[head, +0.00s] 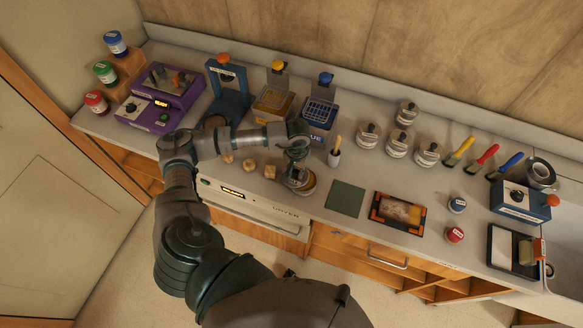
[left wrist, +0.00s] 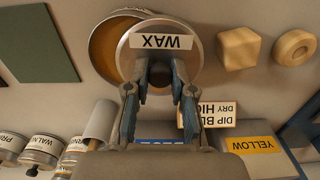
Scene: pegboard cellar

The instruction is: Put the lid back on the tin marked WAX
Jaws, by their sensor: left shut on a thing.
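The open tin (head: 309,190) stands on the bench below my left gripper (head: 296,174). In the left wrist view the tin (left wrist: 103,50) shows an amber inside and a pale rim. A round grey lid (left wrist: 148,62) with a white WAX label is between my left fingertips (left wrist: 160,66). The gripper is shut on it, apparently by its middle. The lid overlaps the tin but sits off to one side, leaving part of the opening uncovered. I cannot tell whether lid and rim touch. My right gripper is not in view.
Wooden pieces (head: 249,164) lie left of the tin. A white holder (head: 334,158) stands behind to the right. A green mat (head: 345,199) lies right of it, then an orange-framed tray (head: 374,211). A blue bin (head: 318,118) and yellow bin (head: 273,101) stand behind.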

